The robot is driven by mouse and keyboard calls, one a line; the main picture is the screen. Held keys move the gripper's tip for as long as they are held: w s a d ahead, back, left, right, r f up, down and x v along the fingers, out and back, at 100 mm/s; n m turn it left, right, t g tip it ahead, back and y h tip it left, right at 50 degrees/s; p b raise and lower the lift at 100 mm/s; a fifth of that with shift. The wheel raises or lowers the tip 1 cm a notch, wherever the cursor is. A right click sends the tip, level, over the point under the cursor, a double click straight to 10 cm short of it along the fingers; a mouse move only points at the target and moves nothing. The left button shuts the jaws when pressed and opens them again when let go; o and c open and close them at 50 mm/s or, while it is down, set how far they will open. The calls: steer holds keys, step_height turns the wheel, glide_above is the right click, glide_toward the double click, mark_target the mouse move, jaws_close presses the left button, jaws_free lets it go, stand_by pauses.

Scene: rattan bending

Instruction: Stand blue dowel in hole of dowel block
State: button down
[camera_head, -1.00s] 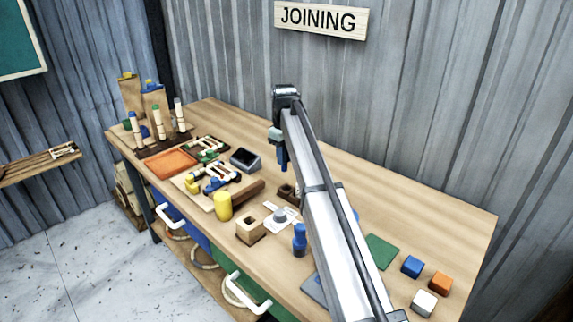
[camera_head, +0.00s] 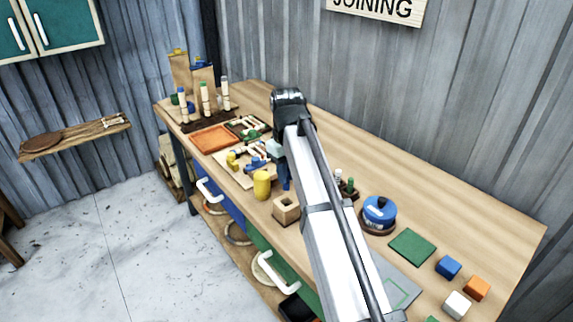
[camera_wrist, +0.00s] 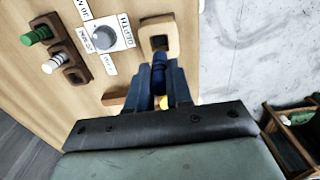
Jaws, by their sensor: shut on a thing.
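My gripper (camera_wrist: 158,90) is shut on the blue dowel (camera_wrist: 158,72), which shows as a dark blue piece between the blue fingers in the wrist view. In the head view my gripper (camera_head: 284,178) hangs above the table, and I cannot make out the dowel there.
A pale wooden block with a square hole (camera_head: 286,199) stands close to my gripper. A grey dial on a white plate (camera_wrist: 107,37) lies between the two blocks. A yellow cylinder (camera_head: 262,184) stands left of my gripper. The table's back right is clear.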

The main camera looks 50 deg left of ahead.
mark_target(286, 189)
steer(key=shift+f, duration=3.2)
steer(key=shift+f, duration=0.3)
steer(key=c, duration=0.9)
jaws_free()
steer(key=shift+c, duration=0.2)
steer(key=shift+r, duration=4.55)
steer(key=shift+w, duration=0.1)
